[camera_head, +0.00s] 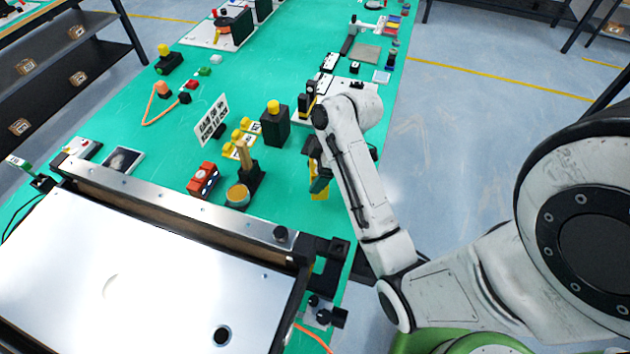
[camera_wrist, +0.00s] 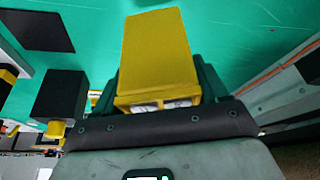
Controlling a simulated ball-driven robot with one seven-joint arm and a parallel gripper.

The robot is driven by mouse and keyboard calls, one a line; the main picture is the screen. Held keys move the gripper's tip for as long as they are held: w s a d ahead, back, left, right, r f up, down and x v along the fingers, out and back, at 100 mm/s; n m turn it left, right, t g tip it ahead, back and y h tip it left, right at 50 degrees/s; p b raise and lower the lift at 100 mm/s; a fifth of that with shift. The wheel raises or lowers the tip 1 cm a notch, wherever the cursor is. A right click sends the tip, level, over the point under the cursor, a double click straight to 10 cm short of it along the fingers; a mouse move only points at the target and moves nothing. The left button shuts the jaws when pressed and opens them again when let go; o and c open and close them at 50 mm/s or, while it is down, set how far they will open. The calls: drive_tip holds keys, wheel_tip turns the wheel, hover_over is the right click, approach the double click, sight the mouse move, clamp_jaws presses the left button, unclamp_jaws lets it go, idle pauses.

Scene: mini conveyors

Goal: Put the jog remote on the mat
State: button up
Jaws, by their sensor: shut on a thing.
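A yellow block-shaped thing, which I take to be the jog remote (camera_wrist: 156,50), sits between the dark green fingers of my gripper (camera_head: 318,176). My gripper is shut on it. In the head view only a small yellow part of the remote (camera_head: 320,193) shows below the fingers, above the green bench near its right edge. The rest is hidden by my gripper. A flat grey square, probably the mat (camera_head: 367,53), lies towards the far end of the bench, well away from my gripper.
A black box with a yellow button (camera_head: 275,126) stands left of my gripper. A wooden-handled stand (camera_head: 246,170) and a red device (camera_head: 203,180) are nearer the metal conveyor (camera_head: 130,270). A small pale tile (camera_head: 381,76) lies by the mat. Several small items crowd the far end.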

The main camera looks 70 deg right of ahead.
drive_tip(key=shift+w+d+f, duration=0.1)
drive_tip(key=shift+w+f, duration=0.15)
drive_tip(key=shift+f, duration=0.05)
drive_tip(key=shift+f+p, duration=0.4)
drive_tip(key=shift+f, duration=1.15)
drive_tip(key=o, duration=1.2)
drive_tip(key=shift+f, duration=0.1)
drive_tip(key=shift+c, duration=0.2)
